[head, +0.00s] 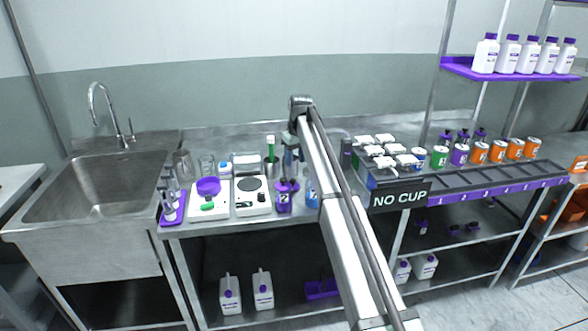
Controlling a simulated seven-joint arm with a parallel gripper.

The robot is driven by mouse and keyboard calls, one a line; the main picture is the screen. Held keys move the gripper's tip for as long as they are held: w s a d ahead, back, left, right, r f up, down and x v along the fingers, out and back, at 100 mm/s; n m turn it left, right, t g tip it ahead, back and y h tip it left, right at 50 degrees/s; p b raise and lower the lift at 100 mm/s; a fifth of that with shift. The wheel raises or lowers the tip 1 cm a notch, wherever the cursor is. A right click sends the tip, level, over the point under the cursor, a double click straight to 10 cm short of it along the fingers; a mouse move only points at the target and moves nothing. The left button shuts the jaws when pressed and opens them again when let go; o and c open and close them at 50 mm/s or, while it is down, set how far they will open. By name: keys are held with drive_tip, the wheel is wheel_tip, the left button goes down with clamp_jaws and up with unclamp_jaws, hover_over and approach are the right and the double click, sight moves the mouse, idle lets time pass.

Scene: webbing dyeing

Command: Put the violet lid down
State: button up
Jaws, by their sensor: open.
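My arm reaches across the bench from the front, and my gripper (289,171) points down behind it, partly hidden by the arm. The gripper is open. A violet lid (286,186) shows right under the gripper, at the top of a violet container (284,203) with a number label. The lid and fingertips are small here, so I cannot tell whether they touch or how the lid is seated. A separate violet dish-like piece (208,186) sits on a white device (209,208) to the left.
A white hotplate (252,196) stands left of the container, and a blue bottle (311,193) is close on its right. A violet rack (173,207) is by the sink (100,185). A "NO CUP" sign (399,197) and several cans are to the right.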

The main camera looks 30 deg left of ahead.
drive_tip(key=shift+s+d+r, duration=0.1)
drive_tip(key=shift+d+r, duration=0.05)
drive_tip(key=shift+r, duration=0.6)
drive_tip(key=shift+d+r, duration=0.1)
drive_tip(key=shift+r, duration=0.65)
